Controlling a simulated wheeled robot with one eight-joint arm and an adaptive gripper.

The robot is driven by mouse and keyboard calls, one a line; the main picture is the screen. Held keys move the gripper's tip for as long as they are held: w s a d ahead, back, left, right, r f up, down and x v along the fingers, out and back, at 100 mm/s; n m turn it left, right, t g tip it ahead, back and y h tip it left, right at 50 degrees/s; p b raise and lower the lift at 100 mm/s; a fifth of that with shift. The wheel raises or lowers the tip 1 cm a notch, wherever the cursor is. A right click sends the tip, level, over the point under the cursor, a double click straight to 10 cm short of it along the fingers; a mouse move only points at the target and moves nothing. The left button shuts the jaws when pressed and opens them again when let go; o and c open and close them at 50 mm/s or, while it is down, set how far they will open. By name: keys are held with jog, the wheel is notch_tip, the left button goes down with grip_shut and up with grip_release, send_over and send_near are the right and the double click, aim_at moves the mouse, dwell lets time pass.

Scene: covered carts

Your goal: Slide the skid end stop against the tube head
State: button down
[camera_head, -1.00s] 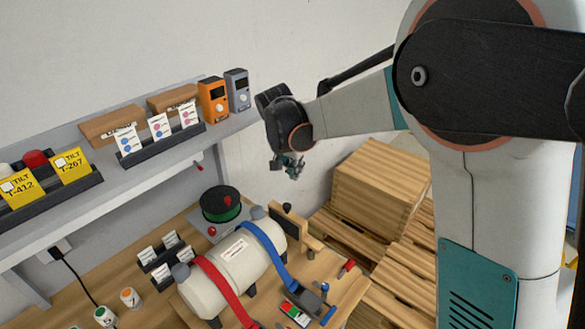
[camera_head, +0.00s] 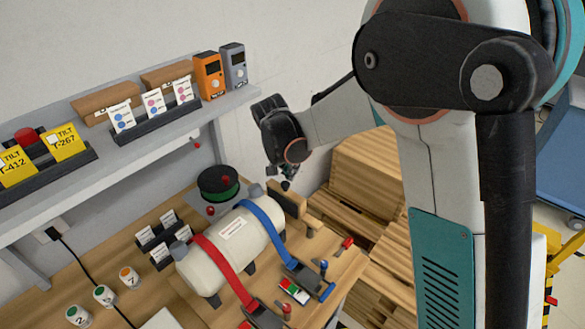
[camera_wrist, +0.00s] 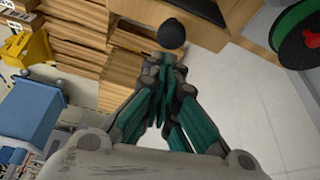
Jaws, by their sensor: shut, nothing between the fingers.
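The cream tube (camera_head: 222,238) lies on the bench, with a red strap and a blue strap over it. Its head at the right end faces the end stop (camera_head: 287,202), a dark plate with a wooden piece. I cannot tell the gap between them. My gripper (camera_head: 287,184) is shut and empty just above the stop, pointing down; its tips hide part of the stop's top. In the wrist view my gripper (camera_wrist: 168,95) has its fingers together. A round black knob (camera_wrist: 171,33) shows just beyond the tips; touching or apart is unclear.
A green-and-black reel (camera_head: 219,184) stands behind the tube. Strap ratchets (camera_head: 308,279) and a small red-green card (camera_head: 293,290) lie in front. A shelf (camera_head: 180,125) with meters and cards is at upper left. Wooden crates (camera_head: 365,175) stand right of the bench.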

aim_at(283, 183)
jog(key=shift+a, duration=0.1)
jog(key=s+a, duration=0.3)
jog(key=shift+s, duration=0.1)
dwell(0.3)
